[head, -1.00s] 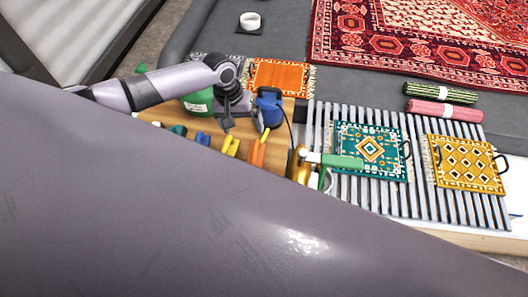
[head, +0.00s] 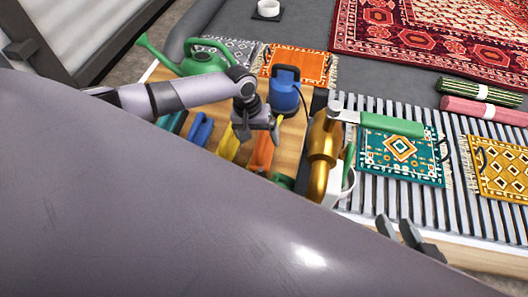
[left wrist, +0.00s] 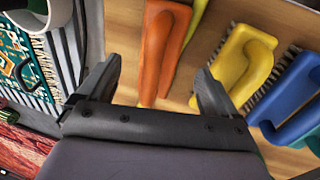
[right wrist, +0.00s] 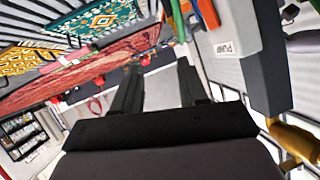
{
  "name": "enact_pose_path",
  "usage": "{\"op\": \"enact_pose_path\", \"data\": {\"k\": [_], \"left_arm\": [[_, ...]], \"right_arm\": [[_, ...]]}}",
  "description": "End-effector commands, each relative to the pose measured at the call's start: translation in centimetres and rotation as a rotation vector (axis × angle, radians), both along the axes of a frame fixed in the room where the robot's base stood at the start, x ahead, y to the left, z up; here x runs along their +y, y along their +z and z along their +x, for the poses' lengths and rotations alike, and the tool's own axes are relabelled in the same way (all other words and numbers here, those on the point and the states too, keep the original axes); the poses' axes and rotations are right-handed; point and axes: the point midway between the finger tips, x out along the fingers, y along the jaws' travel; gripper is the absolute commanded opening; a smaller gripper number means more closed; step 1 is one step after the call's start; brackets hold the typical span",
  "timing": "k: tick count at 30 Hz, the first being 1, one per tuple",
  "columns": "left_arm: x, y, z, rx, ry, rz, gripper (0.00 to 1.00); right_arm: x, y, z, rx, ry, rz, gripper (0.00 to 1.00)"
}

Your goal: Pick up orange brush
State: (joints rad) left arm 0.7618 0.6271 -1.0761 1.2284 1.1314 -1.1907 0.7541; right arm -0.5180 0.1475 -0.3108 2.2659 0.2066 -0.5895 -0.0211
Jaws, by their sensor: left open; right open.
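The orange brush (head: 262,153) lies on the wooden board, right of the yellow brush (head: 229,143). In the left wrist view the orange brush (left wrist: 163,45) appears beyond and between my left fingertips, with the yellow brush (left wrist: 243,60) to its right. My left gripper (head: 258,126) is open and empty above the board; it also shows in the left wrist view (left wrist: 157,85). It partly covers the orange brush in the head view. My right gripper (head: 409,236) is open at the lower right, away from the brushes; the right wrist view also shows it (right wrist: 160,82).
A blue pump (head: 285,92) and a gold-coloured fitting (head: 323,150) stand close to the orange brush. A blue brush (head: 200,130) and a green watering can (head: 203,58) are to the left. Slats (head: 372,198) with small rugs lie to the right.

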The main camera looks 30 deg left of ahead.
Motion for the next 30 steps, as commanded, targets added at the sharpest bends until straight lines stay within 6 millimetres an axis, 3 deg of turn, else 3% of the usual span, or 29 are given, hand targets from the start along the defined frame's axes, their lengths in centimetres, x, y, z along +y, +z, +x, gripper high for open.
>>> {"op": "enact_pose_path", "data": {"k": [9,19,20,24,26,30], "left_arm": [[-0.7,-4.2,0.1,0.001,0.001,0.000,0.93],[-0.9,-4.6,0.2,0.000,0.001,-0.001,0.93],[-0.9,-4.7,0.2,0.000,0.001,-0.001,0.89],[-0.9,-4.7,0.2,0.001,0.001,-0.001,0.44],[-0.8,-4.7,0.1,0.001,0.001,0.000,0.28],[-0.9,-4.6,0.2,0.000,0.001,-0.001,0.27]], "right_arm": [[1.9,-0.7,0.5,0.002,0.039,0.122,0.43],[2.3,-0.4,0.6,0.006,0.047,0.145,0.43],[2.3,-0.4,0.5,0.006,0.047,0.145,0.43],[2.3,-0.4,0.6,0.005,0.046,0.145,0.43],[2.3,-0.4,0.6,0.004,0.047,0.144,0.43],[2.3,-0.4,0.6,0.004,0.047,0.144,0.43]]}}
